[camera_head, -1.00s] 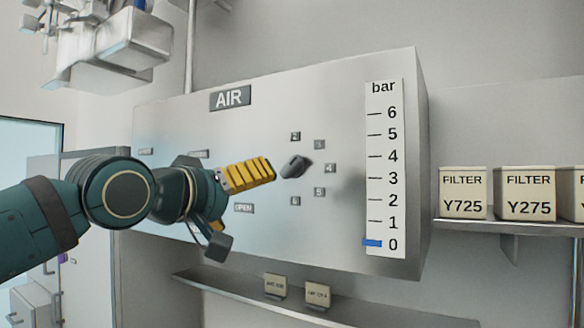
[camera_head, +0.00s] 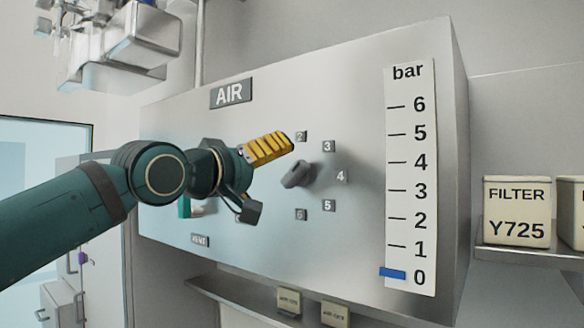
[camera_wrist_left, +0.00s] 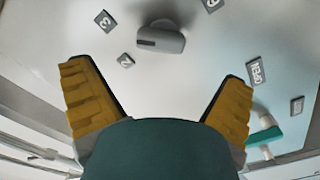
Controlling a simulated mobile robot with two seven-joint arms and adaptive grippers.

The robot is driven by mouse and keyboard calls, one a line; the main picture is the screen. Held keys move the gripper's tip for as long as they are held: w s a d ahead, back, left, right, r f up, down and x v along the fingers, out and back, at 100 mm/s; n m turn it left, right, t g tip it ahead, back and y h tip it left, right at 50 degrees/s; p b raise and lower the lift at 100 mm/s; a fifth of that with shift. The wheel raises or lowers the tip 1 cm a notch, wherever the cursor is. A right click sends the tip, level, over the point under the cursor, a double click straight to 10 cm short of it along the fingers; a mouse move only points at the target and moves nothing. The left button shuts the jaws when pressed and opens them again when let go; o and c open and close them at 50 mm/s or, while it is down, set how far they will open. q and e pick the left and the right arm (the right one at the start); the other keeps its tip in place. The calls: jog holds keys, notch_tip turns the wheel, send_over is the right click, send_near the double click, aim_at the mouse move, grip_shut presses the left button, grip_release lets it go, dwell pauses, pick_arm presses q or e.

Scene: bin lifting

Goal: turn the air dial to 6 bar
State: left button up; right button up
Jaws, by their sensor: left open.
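The air dial is a dark grey knob (camera_head: 298,174) on the steel AIR panel (camera_head: 330,110), with small number tags around it. It also shows in the wrist view (camera_wrist_left: 165,40), with a dark mark on its left end. My left gripper (camera_head: 272,178) is open and empty, its yellow-padded fingers just left of the knob in the head view. In the wrist view the knob lies beyond the open fingers (camera_wrist_left: 156,75), apart from them. The bar scale (camera_head: 411,180) runs 0 to 6, and its blue marker (camera_head: 392,273) is at 0. My right gripper is not seen.
A green valve handle (camera_wrist_left: 265,136) sits on the panel near the OPEN tag (camera_wrist_left: 256,72). A shelf with small boxes (camera_head: 289,300) runs below the panel. A filter box (camera_head: 516,212) stands on a shelf at the right.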

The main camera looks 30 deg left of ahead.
aim_at(288, 172)
pick_arm(q)
jog(key=w, duration=0.2)
jog(key=w+p, duration=0.1)
jog(key=w, duration=0.4)
jog(key=shift+w+d+p, duration=0.15)
jog(key=shift+d+p, duration=0.15)
jog(key=shift+p, duration=0.05)
jog(key=c, duration=1.2)
